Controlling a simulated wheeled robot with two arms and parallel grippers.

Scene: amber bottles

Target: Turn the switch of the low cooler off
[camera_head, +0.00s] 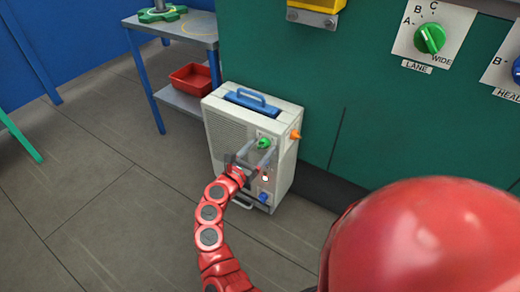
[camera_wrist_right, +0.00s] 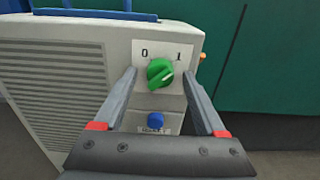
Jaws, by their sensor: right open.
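The low cooler (camera_head: 231,136) is a cream box with a grille, standing on the floor against the green wall. Its green switch knob (camera_wrist_right: 160,72) sits on a white plate marked 0 at left and 1 at right. In the head view the knob (camera_head: 264,143) shows near the fingertips of my right gripper (camera_head: 257,150). My left gripper is not in view.
A blue knob (camera_wrist_right: 155,121) sits below the switch, and a blue handle (camera_head: 251,98) is on the cooler's top. An orange part (camera_head: 295,135) sticks out at its right side. A table with a red bin (camera_head: 190,80) stands to the left. Floor in front is clear.

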